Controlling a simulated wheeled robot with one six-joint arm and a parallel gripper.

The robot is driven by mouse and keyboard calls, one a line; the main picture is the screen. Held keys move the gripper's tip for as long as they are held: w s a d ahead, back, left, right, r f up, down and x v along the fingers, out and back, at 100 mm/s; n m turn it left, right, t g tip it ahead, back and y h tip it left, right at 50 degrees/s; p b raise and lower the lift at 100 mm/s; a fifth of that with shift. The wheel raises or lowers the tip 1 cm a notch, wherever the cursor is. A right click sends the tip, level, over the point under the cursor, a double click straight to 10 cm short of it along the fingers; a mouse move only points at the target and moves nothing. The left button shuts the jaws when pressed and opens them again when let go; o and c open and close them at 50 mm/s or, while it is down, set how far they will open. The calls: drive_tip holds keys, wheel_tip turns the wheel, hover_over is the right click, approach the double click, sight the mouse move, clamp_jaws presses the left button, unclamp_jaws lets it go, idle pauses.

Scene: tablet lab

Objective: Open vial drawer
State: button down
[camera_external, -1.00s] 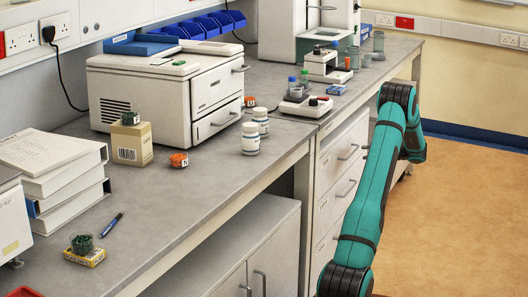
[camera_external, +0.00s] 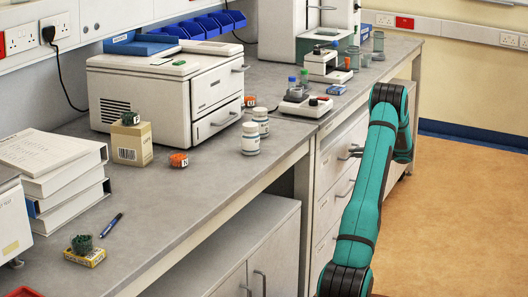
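The under-bench drawer unit has several pale drawers with bar handles, and its upper drawer (camera_external: 331,168) looks shut. A lower drawer (camera_external: 331,206) also looks shut. I cannot read any label that marks the vial drawer. My teal arm stands to the right of this unit, its far end bent down beside the drawer fronts. A small dark part (camera_external: 354,151) shows at the upper drawer's handle, left of the arm; it may be my gripper's tip. The arm hides most of the gripper, so its opening and any contact with the handle cannot be told.
A white benchtop cabinet (camera_external: 140,92) has two shut drawers with handles. White jars (camera_external: 250,139), an orange-capped vial (camera_external: 178,160), a cardboard box (camera_external: 132,144) and binders (camera_external: 62,182) stand on the grey bench (camera_external: 185,205). The orange floor (camera_external: 455,215) at right is clear.

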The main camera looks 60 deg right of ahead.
drive_tip(key=shift+s, duration=0.1)
drive_tip(key=f+v, duration=0.3)
drive_tip(key=v, duration=1)
drive_tip(key=s+f+v, duration=0.1)
drive_tip(key=f+v, duration=0.1)
drive_tip(key=v, duration=1.2)
drive_tip(key=shift+s+f, duration=0.4)
drive_tip(key=shift+s, duration=0.05)
drive_tip(key=c, duration=1.5)
unclamp_jaws()
drive_tip(key=shift+c, duration=0.2)
drive_tip(key=v, duration=1.7)
drive_tip(key=shift+s, duration=0.2)
drive_tip(key=shift+w+r, duration=0.1)
